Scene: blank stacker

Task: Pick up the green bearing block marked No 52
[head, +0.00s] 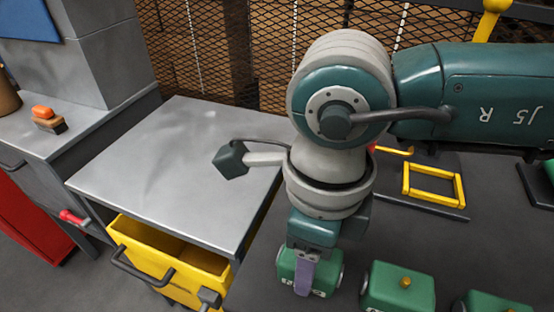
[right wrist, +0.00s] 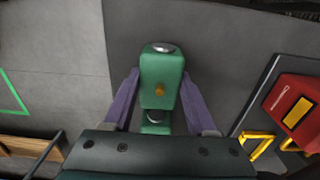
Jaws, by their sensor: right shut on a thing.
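My right gripper (head: 303,277) reaches down at the lower middle of the head view, shut on a green bearing block (head: 326,279). A purple finger covers the middle of the block's front, so its white number cannot be read in full. In the right wrist view, the block (right wrist: 160,72) stands between the two purple fingers of the gripper (right wrist: 159,92), with a brass-coloured knob and a round metal end showing. I cannot tell whether the block touches the dark surface below. My left gripper is not in view.
Other green blocks (head: 398,287) (head: 495,303) stand close on the right on the dark bench. A yellow frame (head: 433,184) lies farther back. A grey metal tabletop (head: 180,165) is left, above a yellow bin (head: 165,255). A red item (right wrist: 298,108) shows in the wrist view.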

